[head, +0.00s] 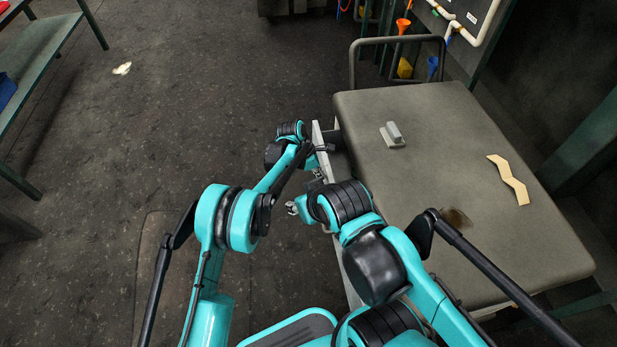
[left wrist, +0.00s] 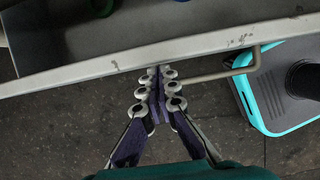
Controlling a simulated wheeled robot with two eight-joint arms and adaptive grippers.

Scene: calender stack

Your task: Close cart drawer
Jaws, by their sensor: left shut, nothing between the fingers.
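The grey cart (head: 450,170) stands at the right in the head view. Its drawer (head: 320,150) sticks out from the cart's left side, partly open. In the left wrist view the drawer's front edge (left wrist: 190,50) crosses the top, with a bent bar handle (left wrist: 215,75) on its outside. My left gripper (head: 316,172) is shut and empty at the drawer front; its fingertips (left wrist: 155,72) are at or very near the front's outer face, left of the handle. Exact contact is unclear. My right gripper (head: 293,208) is small and partly hidden by its arm beside the drawer.
A small grey block (head: 393,135) and a beige zigzag piece (head: 510,180) lie on the cart top. A push bar (head: 398,40) rises at its far end. A green-framed table (head: 35,50) stands at the far left. The floor between is mostly clear.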

